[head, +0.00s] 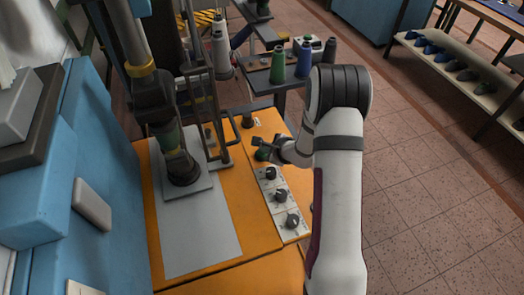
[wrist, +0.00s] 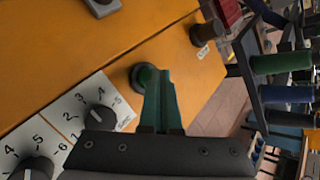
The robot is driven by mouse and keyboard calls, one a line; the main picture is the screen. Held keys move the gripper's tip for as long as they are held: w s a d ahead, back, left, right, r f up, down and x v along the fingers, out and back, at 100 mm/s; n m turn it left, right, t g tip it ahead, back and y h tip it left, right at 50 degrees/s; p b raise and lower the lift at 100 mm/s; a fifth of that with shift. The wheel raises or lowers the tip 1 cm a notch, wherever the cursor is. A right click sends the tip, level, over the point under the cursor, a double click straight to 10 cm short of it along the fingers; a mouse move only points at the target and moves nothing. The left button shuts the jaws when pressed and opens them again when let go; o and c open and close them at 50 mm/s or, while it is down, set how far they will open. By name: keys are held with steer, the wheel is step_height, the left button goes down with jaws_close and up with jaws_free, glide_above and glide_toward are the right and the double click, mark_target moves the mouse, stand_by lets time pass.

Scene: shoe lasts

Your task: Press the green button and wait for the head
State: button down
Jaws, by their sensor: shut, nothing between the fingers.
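The green button (head: 262,155) sits in a dark collar on the orange machine top, just beyond the dial panel. In the wrist view the green button (wrist: 145,76) is partly hidden behind my fingertips. My gripper (head: 277,151) is shut and empty, with its tips right at the button; I cannot tell whether they touch it. The closed fingers also show in the wrist view (wrist: 161,78), looking greenish. The machine's head (head: 172,140) is a dark column with a greenish lower part and a round dark foot. It stands over the grey plate; contact there is unclear.
A white panel (head: 284,203) with several black dials lies close to my gripper. A dark knob (head: 247,120) with a label stands beyond the button. Metal bars (head: 212,120) rise beside the head. Thread spools (head: 278,65) stand on a table behind.

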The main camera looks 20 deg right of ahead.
steer(key=shift+r, duration=0.7)
steer(key=shift+r, duration=2.55)
